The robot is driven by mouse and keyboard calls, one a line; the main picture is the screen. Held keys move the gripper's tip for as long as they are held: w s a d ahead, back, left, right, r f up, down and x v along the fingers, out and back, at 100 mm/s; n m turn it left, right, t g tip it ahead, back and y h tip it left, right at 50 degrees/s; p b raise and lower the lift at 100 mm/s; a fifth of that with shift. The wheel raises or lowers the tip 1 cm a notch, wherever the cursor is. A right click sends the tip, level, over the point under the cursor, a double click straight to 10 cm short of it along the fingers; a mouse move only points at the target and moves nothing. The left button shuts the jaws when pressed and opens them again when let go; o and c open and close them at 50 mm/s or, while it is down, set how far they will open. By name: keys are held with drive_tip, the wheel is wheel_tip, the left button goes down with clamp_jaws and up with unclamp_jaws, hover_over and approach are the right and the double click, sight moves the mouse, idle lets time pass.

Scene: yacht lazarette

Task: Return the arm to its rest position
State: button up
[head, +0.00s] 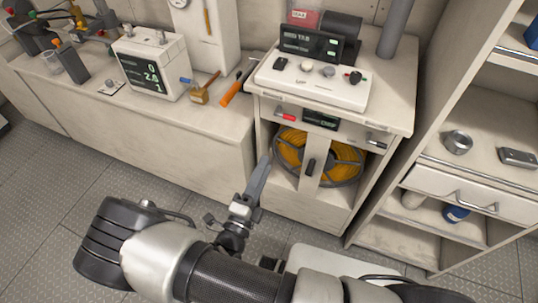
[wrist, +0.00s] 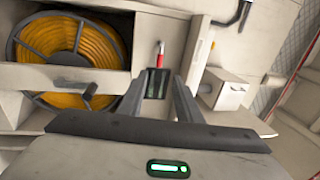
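My arm stretches across the bottom of the head view, with its dark elbow at the left. My gripper (head: 264,162) points up toward the front of the white cabinet (head: 310,207), to the left of its reel opening. In the wrist view my gripper (wrist: 160,82) shows two grey fingers apart, with nothing held between them. A red-tipped lever (wrist: 160,55) and a dark display (wrist: 158,84) on the cabinet show beyond the gap. The head view shows the same red lever (head: 285,116) above the reel. I cannot tell the exact distance between fingertips and cabinet.
A yellow hose reel (head: 346,158) sits in the cabinet. A control box (head: 312,88) stands on top. A long bench (head: 190,122) with a meter (head: 150,66) and tools runs left. Shelves (head: 430,173) stand close at right. The grey floor (head: 50,180) at left is clear.

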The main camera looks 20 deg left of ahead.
drive_tip(key=shift+s, duration=0.4)
drive_tip(key=w+d+r+m+g+h+p, duration=0.15)
drive_tip(key=d+r+m+g+h, duration=0.35)
drive_tip(key=d+r+m+g, duration=0.7)
drive_tip(key=d+r+m+g+h+p, duration=0.4)
drive_tip(key=d+r+m, duration=0.55)
drive_tip(key=m, duration=0.65)
drive_tip(key=s+d+r+m+y+p, duration=0.2)
drive_tip(key=s+d+r+m+y, duration=0.2)
drive_tip(key=r+m, duration=0.6)
drive_tip(key=s+d+r+m+t+y+p, duration=0.1)
drive_tip(key=s+d+r+m+y+p, duration=0.2)
drive_tip(key=r+m, duration=0.7)
drive_tip(key=s+d+m+y, duration=0.1)
drive_tip(key=s+m+y, duration=0.1)
drive_tip(key=m, duration=0.3)
drive_tip(key=shift+d+y, duration=0.4)
drive_tip(key=shift+y, duration=0.3)
drive_tip(key=shift+r, duration=0.1)
